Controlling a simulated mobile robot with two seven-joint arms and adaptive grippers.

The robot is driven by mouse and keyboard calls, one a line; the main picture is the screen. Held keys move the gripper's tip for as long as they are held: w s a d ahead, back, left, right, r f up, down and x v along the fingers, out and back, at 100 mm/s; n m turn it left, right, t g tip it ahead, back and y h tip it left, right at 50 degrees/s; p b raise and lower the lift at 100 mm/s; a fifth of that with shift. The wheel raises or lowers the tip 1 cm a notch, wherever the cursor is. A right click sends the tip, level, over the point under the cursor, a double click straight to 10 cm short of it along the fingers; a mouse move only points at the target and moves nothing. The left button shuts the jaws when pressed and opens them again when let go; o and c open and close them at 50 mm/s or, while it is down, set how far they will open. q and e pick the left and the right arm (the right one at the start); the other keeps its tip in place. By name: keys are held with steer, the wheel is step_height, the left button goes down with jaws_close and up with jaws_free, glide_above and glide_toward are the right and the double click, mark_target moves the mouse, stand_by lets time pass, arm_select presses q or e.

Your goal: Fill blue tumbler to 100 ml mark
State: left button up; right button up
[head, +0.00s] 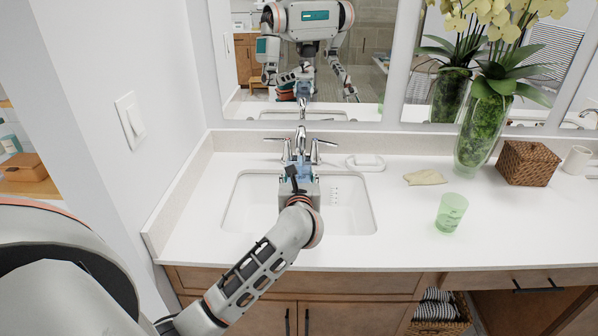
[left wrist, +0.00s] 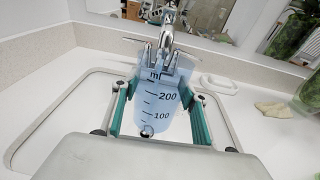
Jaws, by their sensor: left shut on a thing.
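The blue tumbler (left wrist: 160,105) is see-through, with dark ml marks at 100 and 200, and stands about upright in the left wrist view. In the head view only a little blue of it (head: 309,169) shows past my left gripper (head: 299,174). My left gripper (left wrist: 158,92) is shut on its sides, over the back of the sink basin (head: 345,210). The chrome faucet (head: 301,138) is just behind and above the tumbler; its spout (left wrist: 166,38) shows near the rim. I see no clear stream and cannot tell the water level. My right gripper is not directly in view.
A green tumbler (head: 451,213) stands right of the sink, near a folded cloth (head: 425,178). A soap dish (head: 366,162), a glass vase (head: 475,135) and a wicker box (head: 527,163) stand further back. A mirror is behind the faucet. The front right counter is clear.

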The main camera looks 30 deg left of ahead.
arm_select(q)
steer(key=f+b, duration=0.2)
steer(key=f, duration=0.1)
steer(key=f+b, duration=0.2)
steer(key=shift+w+a, duration=0.25)
steer(key=shift+w, duration=0.15)
steer(key=w+a+f+b, duration=0.1)
steer(key=b, duration=0.1)
steer(key=w+a+f+b, duration=0.1)
steer(key=w+f, duration=0.1)
steer(key=shift+w+f+b, duration=0.1)
steer(key=shift+f+b, duration=0.1)
steer(key=shift+b, duration=0.2)
arm_select(e)
step_height(320, 180, down, 6)
steer(key=a, duration=0.2)
steer(key=shift+w+r+y, duration=0.2)
steer(key=shift+w+y, duration=0.05)
steer(key=shift+y, duration=0.05)
steer(key=shift+r, duration=0.1)
